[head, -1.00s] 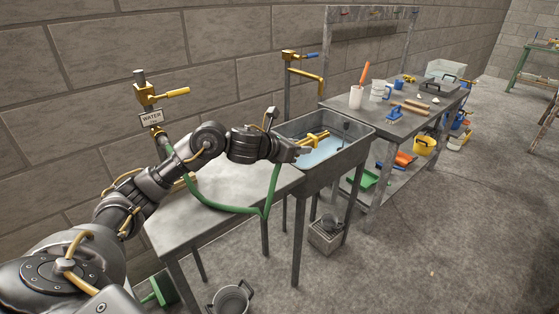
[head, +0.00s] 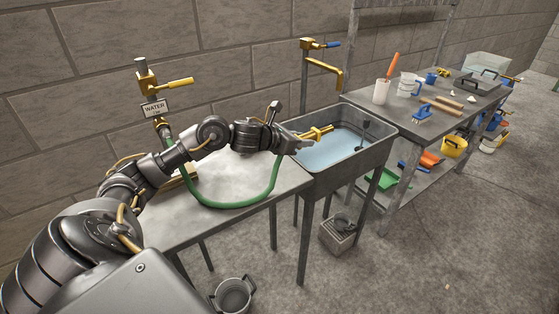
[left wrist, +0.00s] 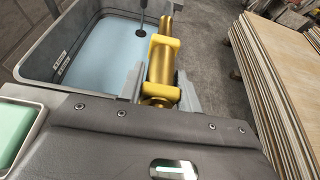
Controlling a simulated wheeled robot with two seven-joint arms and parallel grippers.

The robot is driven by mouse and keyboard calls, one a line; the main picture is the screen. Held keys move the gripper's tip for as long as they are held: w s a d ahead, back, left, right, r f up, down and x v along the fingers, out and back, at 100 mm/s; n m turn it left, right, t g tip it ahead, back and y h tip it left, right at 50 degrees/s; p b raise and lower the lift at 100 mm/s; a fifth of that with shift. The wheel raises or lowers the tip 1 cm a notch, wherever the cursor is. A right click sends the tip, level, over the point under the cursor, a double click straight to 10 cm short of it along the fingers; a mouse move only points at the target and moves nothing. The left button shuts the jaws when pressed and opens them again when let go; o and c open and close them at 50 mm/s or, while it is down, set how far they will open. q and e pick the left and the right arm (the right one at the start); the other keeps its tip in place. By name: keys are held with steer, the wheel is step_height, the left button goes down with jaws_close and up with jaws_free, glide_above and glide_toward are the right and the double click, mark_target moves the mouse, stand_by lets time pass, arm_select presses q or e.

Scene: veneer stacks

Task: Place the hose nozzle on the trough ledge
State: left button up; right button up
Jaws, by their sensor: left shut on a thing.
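My left gripper (head: 304,142) is shut on the brass hose nozzle (head: 319,132), at the left end of the grey trough (head: 345,176). In the left wrist view the nozzle (left wrist: 161,62) lies between the fingers (left wrist: 158,95) and points away from me, near the trough's right side. I cannot tell whether it touches the trough rim (left wrist: 188,22). The trough holds pale blue water. A green hose (head: 235,204) runs from the wall tap (head: 147,82) in a loop towards my gripper; the gripper hides where it joins the nozzle. My right gripper is not in view.
A grey table (head: 200,222) adjoins the trough on the left. A brass faucet (head: 325,67) stands behind the trough. A cluttered workbench (head: 405,125) is to the right. A metal pot (head: 233,293) and a crate (head: 338,238) are on the floor. Veneer stacks (left wrist: 275,75) show in the wrist view.

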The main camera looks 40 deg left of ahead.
arm_select(q)
glide_above(278, 167)
steer(key=d, duration=0.1)
steer(key=f, duration=0.5)
steer(key=shift+w+d+f+p, duration=0.15)
steer(key=shift+w+p, duration=0.1)
steer(key=shift+p, duration=0.15)
steer(key=shift+s+a+f, duration=0.1)
steer(key=shift+a+f, duration=0.35)
steer(key=shift+f, duration=0.05)
steer(key=shift+s+a+f, duration=0.1)
steer(key=shift+f, duration=0.05)
step_height(278, 167, down, 3)
steer(key=shift+a+r+p, duration=0.1)
steer(key=shift+a+p, duration=0.05)
steer(key=shift+p, duration=0.6)
steer(key=shift+f, duration=0.25)
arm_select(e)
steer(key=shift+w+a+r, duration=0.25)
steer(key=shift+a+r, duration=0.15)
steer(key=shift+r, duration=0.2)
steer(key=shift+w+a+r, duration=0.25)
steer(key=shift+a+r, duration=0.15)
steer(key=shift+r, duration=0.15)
